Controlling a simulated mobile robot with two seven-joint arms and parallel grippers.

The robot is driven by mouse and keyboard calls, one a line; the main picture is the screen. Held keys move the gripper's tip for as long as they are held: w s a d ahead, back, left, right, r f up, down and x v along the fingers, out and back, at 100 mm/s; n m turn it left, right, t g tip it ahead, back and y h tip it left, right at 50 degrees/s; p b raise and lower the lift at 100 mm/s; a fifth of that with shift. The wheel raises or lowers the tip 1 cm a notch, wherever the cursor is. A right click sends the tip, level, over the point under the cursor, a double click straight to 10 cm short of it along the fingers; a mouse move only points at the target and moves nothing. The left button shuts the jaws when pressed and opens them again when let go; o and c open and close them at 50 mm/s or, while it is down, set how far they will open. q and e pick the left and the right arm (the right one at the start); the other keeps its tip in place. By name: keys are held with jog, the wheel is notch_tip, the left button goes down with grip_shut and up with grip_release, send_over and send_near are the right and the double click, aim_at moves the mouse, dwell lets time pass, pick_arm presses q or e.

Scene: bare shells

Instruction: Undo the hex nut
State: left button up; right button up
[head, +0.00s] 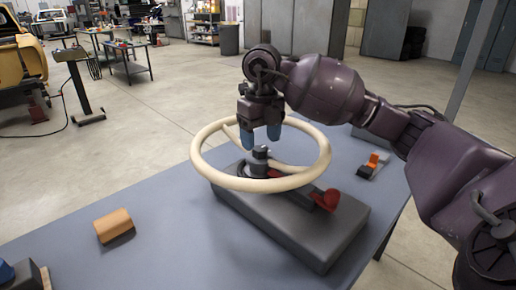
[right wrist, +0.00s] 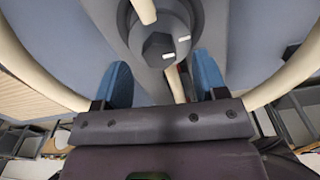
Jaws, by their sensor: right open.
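A cream steering wheel (head: 205,171) is mounted on a thick dark grey base (head: 300,240) on the table. At its hub stands a dark hex nut (head: 260,152). In the right wrist view the hex nut (right wrist: 158,47) sits on a round grey hub with small white marks close by. My right gripper (head: 260,136) is above the hub, pointing down. Its two blue fingers are open and empty. In the right wrist view the gripper (right wrist: 163,72) has its fingers spread wider than the nut, with the nut beyond their tips. My left gripper is not in view.
The wheel rim and spokes surround the hub. A red knob (head: 331,199) is on the base. An orange block (head: 114,226) lies on the blue-grey table (head: 160,255) at left. A small orange-and-black item (head: 373,162) sits at right. A blue object (head: 8,272) is cut off at lower left.

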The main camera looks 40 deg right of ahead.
jog(key=shift+f, duration=1.35)
jog(key=c, duration=0.9)
